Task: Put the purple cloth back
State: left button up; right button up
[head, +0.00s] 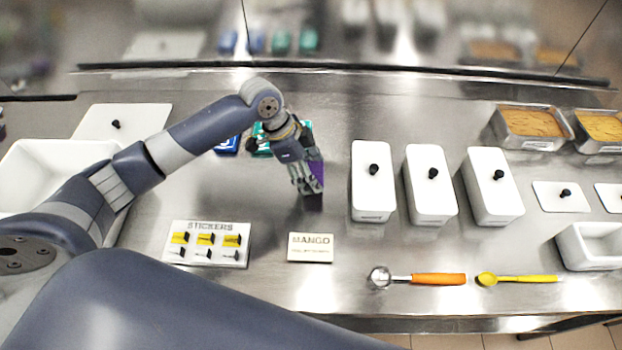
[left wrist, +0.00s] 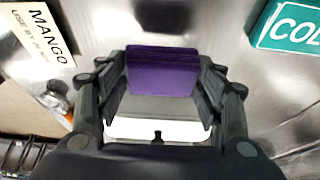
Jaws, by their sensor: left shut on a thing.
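The purple cloth (left wrist: 162,72) is a folded block between the fingers of my left gripper (left wrist: 160,85) in the left wrist view. In the head view the purple cloth (head: 316,172) shows at the fingers of my left gripper (head: 308,190), over the middle of the steel counter. My left gripper is shut on it and points down. I cannot tell whether the cloth touches the counter. Teal and blue items (head: 228,145) lie behind my left wrist, partly hidden by the arm. My right gripper is not in view.
A MANGO card (head: 310,247) and a STICKERS board (head: 206,243) lie in front. White lidded containers (head: 373,195) stand to the right. An orange-handled scoop (head: 437,280) and a yellow scoop (head: 520,279) lie near the front edge. A white bin (head: 45,160) is at left.

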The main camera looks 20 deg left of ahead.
pick_arm(q)
notch_tip(320, 180, down, 4)
jog(key=shift+r+p, duration=0.2)
jog(key=shift+p, duration=0.2)
jog(key=shift+f, duration=0.35)
jog(key=shift+f, duration=0.1)
jog(key=shift+f, duration=0.1)
jog(key=o, duration=0.9)
